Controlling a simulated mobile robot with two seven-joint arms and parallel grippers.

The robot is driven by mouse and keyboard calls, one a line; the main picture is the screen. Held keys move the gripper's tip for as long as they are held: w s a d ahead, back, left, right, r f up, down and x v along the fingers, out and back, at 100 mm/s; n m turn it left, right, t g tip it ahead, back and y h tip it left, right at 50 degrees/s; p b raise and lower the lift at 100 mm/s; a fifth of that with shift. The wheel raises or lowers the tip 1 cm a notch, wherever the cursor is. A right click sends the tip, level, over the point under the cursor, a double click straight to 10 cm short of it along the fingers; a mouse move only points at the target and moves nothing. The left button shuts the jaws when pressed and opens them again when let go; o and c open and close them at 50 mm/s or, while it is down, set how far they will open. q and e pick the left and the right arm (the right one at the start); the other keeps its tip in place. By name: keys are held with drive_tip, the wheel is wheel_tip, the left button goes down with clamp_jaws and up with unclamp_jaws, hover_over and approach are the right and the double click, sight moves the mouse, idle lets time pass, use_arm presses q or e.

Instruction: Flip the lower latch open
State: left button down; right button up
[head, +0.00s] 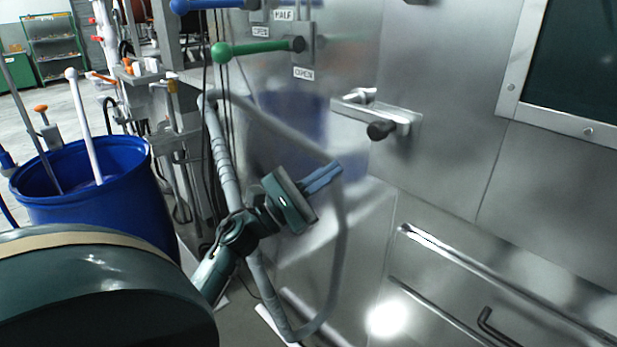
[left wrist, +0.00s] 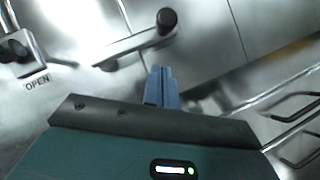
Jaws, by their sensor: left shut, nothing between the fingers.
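One metal latch (head: 395,115) with a black knob is fixed on the steel cabinet front, across the seam at the door's left edge. Its bar lies roughly level, with the knob towards the front. The latch also shows in the left wrist view (left wrist: 135,45), just beyond my fingertips. My left gripper (head: 333,172) has its blue fingers shut and empty, below and left of the latch and apart from it in the head view. The left wrist view shows the same shut fingers (left wrist: 160,76) pointing towards the latch's knob. My right gripper is in neither view.
Green (head: 255,48) and blue (head: 215,4) lever handles project above. A blue barrel (head: 150,215) with rods in it stands at left. A dark window (head: 575,60) is upper right, and bar handles (head: 460,255) lie lower right.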

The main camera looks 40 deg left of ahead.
use_arm(q)
drive_tip(key=w+d+r+p, duration=0.3)
drive_tip(key=r, duration=0.1)
drive_tip(key=shift+d+r, duration=0.25)
drive_tip(key=shift+r, duration=0.15)
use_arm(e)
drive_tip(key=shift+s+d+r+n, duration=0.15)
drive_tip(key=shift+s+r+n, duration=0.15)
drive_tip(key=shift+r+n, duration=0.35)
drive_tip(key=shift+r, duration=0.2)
